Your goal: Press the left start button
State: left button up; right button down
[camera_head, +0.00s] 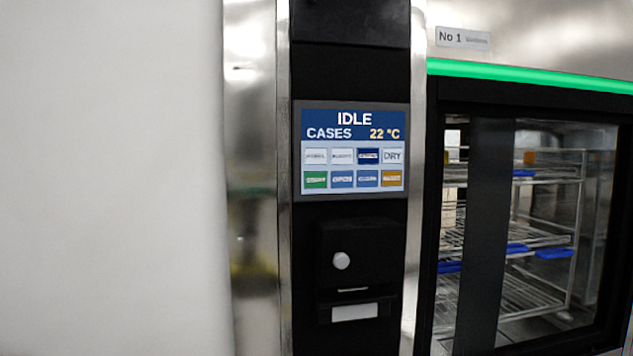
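A touch panel (353,150) sits on a black column left of the washer door. It reads "IDLE", "CASES" and "22 °C". Its lower part has two rows of small buttons: white ones and one dark blue (368,156) above, and a green button (315,179), two blue ones and an orange one (392,178) below. Most button labels are too small to read; one reads "DRY" (392,156). I cannot tell which control is the start button. Neither gripper shows.
A glass washer door (480,230) with wire racks (540,240) behind it stands at the right, under a green light strip (530,77) and a "No 1" label (462,38). A plain pale wall (110,180) fills the left. A white label (355,312) sits below the knob.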

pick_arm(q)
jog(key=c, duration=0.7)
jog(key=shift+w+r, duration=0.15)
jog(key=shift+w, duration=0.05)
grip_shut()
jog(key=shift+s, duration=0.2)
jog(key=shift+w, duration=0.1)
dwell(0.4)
